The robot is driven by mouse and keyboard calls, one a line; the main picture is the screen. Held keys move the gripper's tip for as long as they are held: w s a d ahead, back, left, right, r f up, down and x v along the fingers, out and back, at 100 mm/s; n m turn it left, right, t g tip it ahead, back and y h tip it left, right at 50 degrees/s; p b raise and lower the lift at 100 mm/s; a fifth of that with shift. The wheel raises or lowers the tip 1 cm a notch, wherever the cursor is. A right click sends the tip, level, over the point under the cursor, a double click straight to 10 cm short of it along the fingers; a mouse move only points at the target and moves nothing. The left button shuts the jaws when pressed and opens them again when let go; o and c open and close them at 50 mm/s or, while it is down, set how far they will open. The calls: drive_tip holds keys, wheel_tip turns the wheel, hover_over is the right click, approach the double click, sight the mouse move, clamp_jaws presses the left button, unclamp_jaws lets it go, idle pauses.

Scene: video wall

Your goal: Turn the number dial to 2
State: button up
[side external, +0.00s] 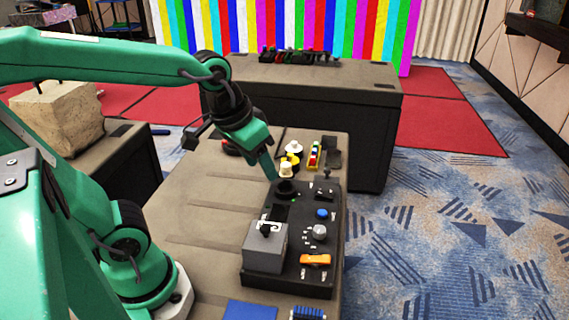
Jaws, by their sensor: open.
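A black control panel (328,282) lies on the grey-brown table in the side external view. It carries a round silver knob (319,232), a blue button (322,213), an orange switch (316,260) and a grey box (262,255) with a black handle on top. A dark round knob (286,188) sits at its far left end. Numbers are too small to read, so I cannot tell which control is the number dial. My gripper (273,175) is open, pointing down beside the dark round knob. I cannot tell whether it touches it.
Behind the panel stand white and yellow pieces (293,148) and a small multicoloured item (315,153). A blue flat item (249,310) lies at the table's near edge.

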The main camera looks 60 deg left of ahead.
drive_tip(key=w+d+f+n+g, duration=0.1)
drive_tip(key=w+d+f+g, duration=0.1)
drive_tip(key=w+d+f, duration=0.3)
drive_tip(key=n+g, duration=0.2)
approach(319, 229)
drive_tip(key=shift+a+f, duration=0.1)
drive_tip(key=shift+f, duration=0.1)
drive_tip(key=shift+w+f, duration=0.2)
drive_tip(key=shift+f, duration=0.25)
drive_tip(key=shift+f, duration=3.9)
drive_tip(key=c, duration=1)
